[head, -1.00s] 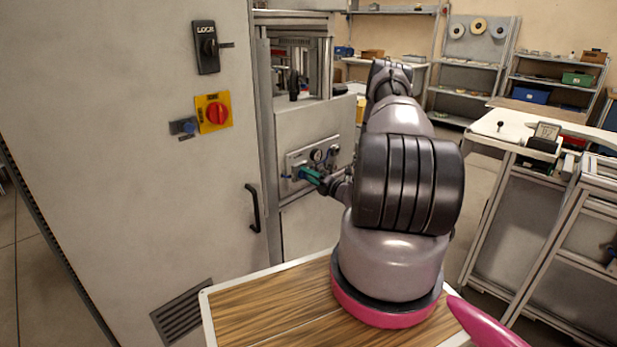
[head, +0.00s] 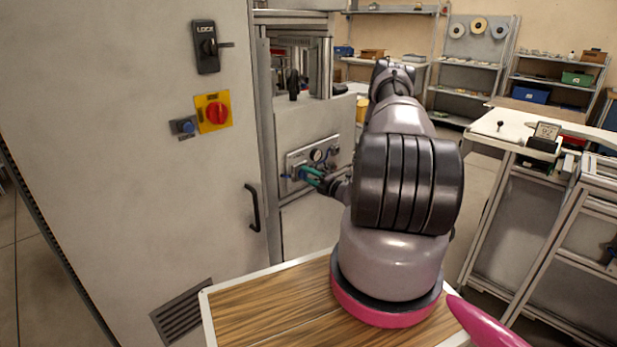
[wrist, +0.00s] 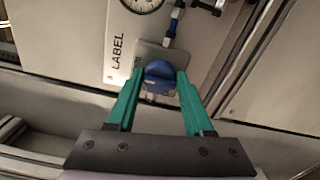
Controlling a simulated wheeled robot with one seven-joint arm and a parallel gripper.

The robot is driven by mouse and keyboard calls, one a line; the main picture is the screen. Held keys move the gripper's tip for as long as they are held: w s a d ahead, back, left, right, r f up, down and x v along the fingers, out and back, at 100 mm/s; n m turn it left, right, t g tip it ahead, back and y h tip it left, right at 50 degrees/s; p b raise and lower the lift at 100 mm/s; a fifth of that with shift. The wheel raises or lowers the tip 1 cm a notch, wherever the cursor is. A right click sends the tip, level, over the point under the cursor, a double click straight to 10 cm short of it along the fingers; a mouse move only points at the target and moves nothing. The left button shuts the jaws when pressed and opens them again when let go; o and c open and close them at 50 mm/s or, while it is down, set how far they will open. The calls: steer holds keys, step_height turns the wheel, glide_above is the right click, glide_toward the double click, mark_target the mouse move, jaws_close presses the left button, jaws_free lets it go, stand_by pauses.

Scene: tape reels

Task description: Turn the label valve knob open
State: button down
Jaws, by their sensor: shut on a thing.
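The label valve knob (wrist: 160,72) is a blue round knob on a grey panel plate, beside the printed word LABEL in the wrist view. My gripper (wrist: 159,82) has green fingers, one on each side of the knob, and is shut on it. In the head view, my gripper (head: 309,174) reaches the small valve panel (head: 295,157) on the machine front. The knob is mostly hidden there by the fingers. Its exact turn angle is hard to read.
A gauge (wrist: 143,3) and a blue hose fitting (wrist: 171,28) sit close to the knob. The large grey cabinet (head: 120,150) with a red switch (head: 217,113) and black handle (head: 253,207) stands left of my arm. A white-topped bench (head: 500,127) is at right.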

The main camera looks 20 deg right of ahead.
steer(key=shift+c, duration=1.5)
jaws_free()
steer(key=v, duration=1)
steer(key=shift+s, duration=0.4)
steer(key=shift+d, duration=0.2)
